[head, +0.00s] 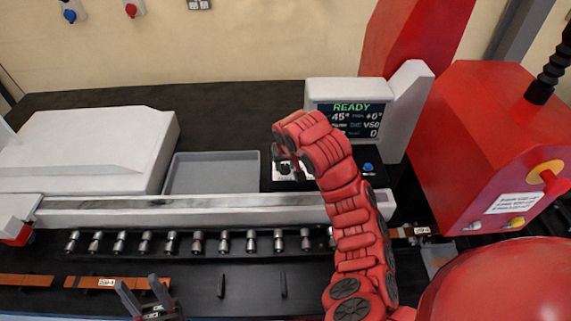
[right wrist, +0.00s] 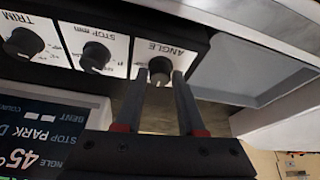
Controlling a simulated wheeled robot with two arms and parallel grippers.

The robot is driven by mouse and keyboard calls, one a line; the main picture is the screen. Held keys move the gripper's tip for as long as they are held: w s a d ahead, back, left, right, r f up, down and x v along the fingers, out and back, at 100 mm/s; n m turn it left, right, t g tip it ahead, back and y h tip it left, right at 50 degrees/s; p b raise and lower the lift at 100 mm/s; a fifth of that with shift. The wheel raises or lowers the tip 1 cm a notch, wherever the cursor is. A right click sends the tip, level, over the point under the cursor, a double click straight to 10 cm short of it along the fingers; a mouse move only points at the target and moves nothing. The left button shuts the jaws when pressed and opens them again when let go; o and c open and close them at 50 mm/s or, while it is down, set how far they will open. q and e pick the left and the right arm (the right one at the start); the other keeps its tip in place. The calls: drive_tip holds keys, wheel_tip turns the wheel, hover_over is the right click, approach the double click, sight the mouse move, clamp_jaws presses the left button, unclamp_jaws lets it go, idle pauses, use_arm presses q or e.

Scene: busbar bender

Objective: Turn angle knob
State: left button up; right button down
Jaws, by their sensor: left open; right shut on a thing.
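The angle knob (right wrist: 160,69) is a small dark round knob on a white panel marked ANGLE, at the end of the knob row in the right wrist view. My right gripper (right wrist: 162,82) is shut on it, with one finger on each side. In the head view my right gripper (head: 287,160) is over the control panel and hides the knob. The display (head: 348,117) reads READY and 45°, with trim +0°. My left gripper (head: 147,297) is open and empty at the bottom left, above the dark bench near a copper bar.
The stop knob (right wrist: 95,56) and trim knob (right wrist: 24,43) sit beside the angle knob. A blue button (head: 368,167) is right of the panel. A grey tray (head: 213,158) lies left of it. A rail (head: 180,210) and several rollers run in front.

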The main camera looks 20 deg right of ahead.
drive_tip(key=shift+n, duration=0.3)
drive_tip(key=shift+d+n+y+b, duration=0.15)
drive_tip(key=shift+n+y+b, duration=0.25)
drive_tip(key=shift+n, duration=0.6)
drive_tip(key=n+y, duration=0.1)
drive_tip(key=n, duration=0.1)
drive_tip(key=n+p, duration=0.1)
drive_tip(key=n, duration=0.1)
drive_tip(key=shift+g+y, duration=0.3)
drive_tip(key=shift+y, duration=0.1)
drive_tip(key=n, duration=0.2)
drive_tip(key=n+y+p, duration=0.1)
drive_tip(key=n, duration=0.1)
drive_tip(key=shift+w+d+r+g, duration=0.1)
drive_tip(key=shift+r+g, duration=0.05)
drive_tip(key=shift+g, duration=0.25)
drive_tip(key=n+g+y+p, duration=0.1)
drive_tip(key=n+p, duration=0.1)
drive_tip(key=n, duration=0.1)
drive_tip(key=shift+w+n+g+p, duration=0.1)
drive_tip(key=shift+n+g+p, duration=0.35)
drive_tip(key=shift+n, duration=0.75)
drive_tip(key=shift+f, duration=0.2)
